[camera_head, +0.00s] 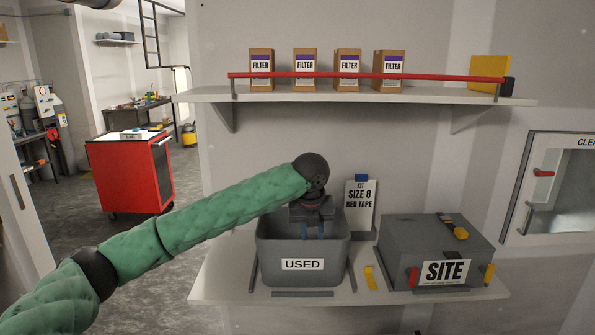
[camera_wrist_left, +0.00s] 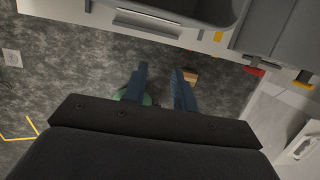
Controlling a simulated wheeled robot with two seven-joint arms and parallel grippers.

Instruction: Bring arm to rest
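My left arm in green sleeving (camera_head: 200,215) reaches across the head view from the lower left. Its left gripper (camera_head: 313,235) points down and overlaps the grey USED bin (camera_head: 270,272) in that view. In the left wrist view, the left gripper (camera_wrist_left: 160,70) shows two dark blue fingers with a clear gap between them. Nothing is held between them. The floor lies behind the fingers there, with the bench edge and a grey bin (camera_wrist_left: 205,10) at the top. My right gripper is not in view.
A grey SITE box (camera_head: 400,262) and a SIZE 8 RED TAPE sign (camera_head: 361,215) stand on the bench. The shelf (camera_head: 350,96) above carries several FILTER boxes behind a red bar (camera_head: 370,76). A small brown block (camera_wrist_left: 190,77) shows near the fingers in the wrist view.

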